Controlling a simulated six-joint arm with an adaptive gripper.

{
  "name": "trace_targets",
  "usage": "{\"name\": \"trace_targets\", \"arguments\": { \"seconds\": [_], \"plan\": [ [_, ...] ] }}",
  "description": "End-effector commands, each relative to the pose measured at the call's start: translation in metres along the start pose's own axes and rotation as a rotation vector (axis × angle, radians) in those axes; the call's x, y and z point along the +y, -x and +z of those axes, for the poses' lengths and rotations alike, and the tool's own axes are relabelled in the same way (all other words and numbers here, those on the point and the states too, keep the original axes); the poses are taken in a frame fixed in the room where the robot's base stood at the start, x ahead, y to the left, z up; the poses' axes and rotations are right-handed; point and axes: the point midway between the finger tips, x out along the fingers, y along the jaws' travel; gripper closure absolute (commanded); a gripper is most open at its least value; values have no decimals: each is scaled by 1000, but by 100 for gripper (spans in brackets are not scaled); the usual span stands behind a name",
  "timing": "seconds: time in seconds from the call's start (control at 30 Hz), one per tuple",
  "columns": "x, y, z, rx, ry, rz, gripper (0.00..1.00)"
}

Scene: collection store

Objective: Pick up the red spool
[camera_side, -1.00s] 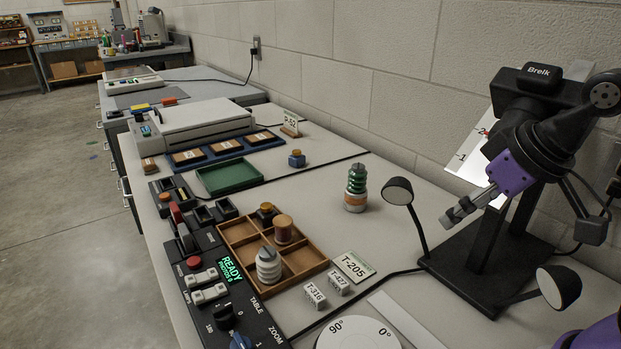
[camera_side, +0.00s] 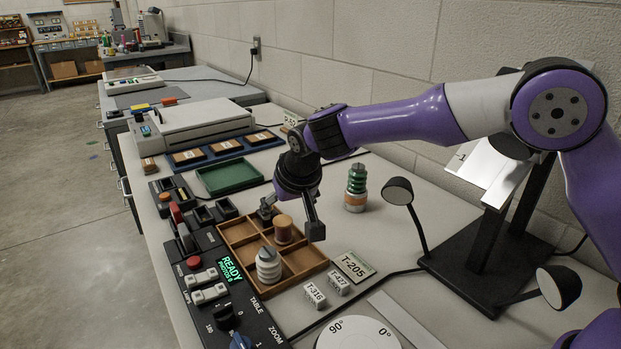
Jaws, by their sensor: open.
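No clearly red spool shows in the side view. A brown, wood-coloured spool (camera_side: 283,231) stands upright in a back compartment of the wooden divided tray (camera_side: 304,275). A white ribbed spool (camera_side: 268,268) with a grey top stands in the front part of the same tray. A green spool (camera_side: 356,184) on an orange-and-white base stands on the table to the right. My gripper (camera_side: 291,217) is open and empty, pointing down over the tray. Its fingers appear on either side of the brown spool's top; I cannot tell their exact depth.
A green tray (camera_side: 230,178) is empty behind. A black control panel (camera_side: 228,318) with switches lies left of the wooden tray. Number blocks and a T-205 card (camera_side: 354,267) lie to its right. A lamp (camera_side: 398,192) and dark stand (camera_side: 478,262) are further right.

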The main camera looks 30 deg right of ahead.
Motion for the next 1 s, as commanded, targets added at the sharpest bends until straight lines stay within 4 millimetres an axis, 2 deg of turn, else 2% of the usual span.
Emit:
{"name": "trace_targets", "arguments": {
  "seconds": [0.1, 0.27, 0.5, 0.6, 0.83, 0.87, 0.9, 0.97, 1.0],
  "plan": [
    [0, -18, 0, -1, 0, 2, 17],
    [0, -31, 0, -1, 0, 1, 17],
    [0, -68, 0, -3, 0, 2, 17],
    [0, -76, 0, -2, 0, 1, 17],
    [0, -78, -1, 0, 0, 0, 17],
    [0, -78, -1, 0, 1, 0, 27],
    [0, -78, -1, 0, 1, 0, 47],
    [0, -78, -1, 0, 1, 0, 77],
    [0, -78, 0, 0, 1, 0, 88]
  ]
}}
